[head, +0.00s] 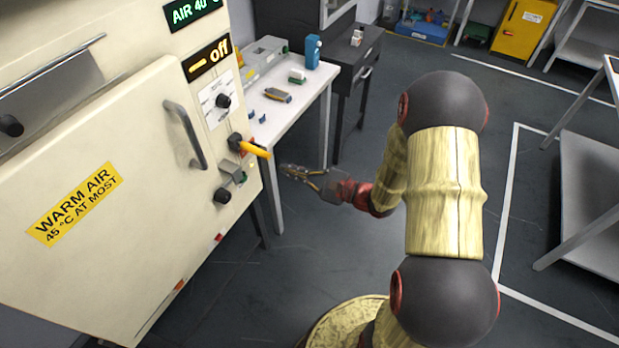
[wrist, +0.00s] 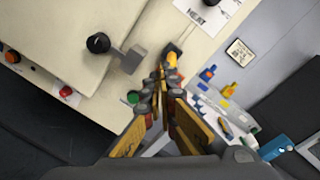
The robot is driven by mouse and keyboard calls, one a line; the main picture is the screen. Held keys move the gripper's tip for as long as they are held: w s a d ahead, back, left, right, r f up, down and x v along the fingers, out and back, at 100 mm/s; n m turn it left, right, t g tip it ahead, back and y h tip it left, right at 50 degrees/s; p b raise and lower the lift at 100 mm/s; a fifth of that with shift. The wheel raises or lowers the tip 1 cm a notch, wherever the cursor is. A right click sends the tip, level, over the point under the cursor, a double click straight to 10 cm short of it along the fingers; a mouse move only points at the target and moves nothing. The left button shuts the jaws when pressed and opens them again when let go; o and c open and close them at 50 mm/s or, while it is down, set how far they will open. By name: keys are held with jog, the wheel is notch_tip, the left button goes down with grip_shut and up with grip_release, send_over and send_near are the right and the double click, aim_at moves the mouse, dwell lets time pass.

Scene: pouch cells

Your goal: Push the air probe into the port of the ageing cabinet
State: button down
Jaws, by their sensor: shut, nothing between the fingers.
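The ageing cabinet (head: 120,215) is a large cream box with a "WARM AIR 45 °C AT MOST" label on its closed door. The air probe (head: 256,150) is a yellow rod sticking out from the dark port (head: 236,141) on the cabinet's right-hand panel. How deep it sits cannot be told. My gripper (head: 287,170) is shut and empty, just right of and below the probe's outer end, with a small gap in the head view. In the wrist view the probe (wrist: 173,56) shows just past my gripper's fingertips (wrist: 165,74); touching or apart is unclear there.
Black knobs (head: 222,101), a grey latch block (head: 233,172) and the door handle (head: 186,135) stick out around the port. A white bench (head: 300,120) with small items and a blue bottle (head: 312,52) stands behind.

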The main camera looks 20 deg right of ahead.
aim_at(269, 157)
jog(key=shift+m+t+h, duration=0.5)
jog(key=shift+t, duration=0.1)
jog(key=shift+w+a+f, duration=0.1)
jog(key=shift+w+a, duration=0.15)
jog(key=shift+w, duration=0.55)
jog(key=shift+w+a+f, duration=0.1)
jog(key=shift+w+a, duration=0.1)
jog(key=shift+w, duration=0.65)
jog(key=shift+w+a, duration=0.25)
jog(key=shift+w, duration=0.55)
jog(key=shift+b+x, duration=0.35)
jog(key=shift+x, duration=0.45)
jog(key=v, duration=1.5)
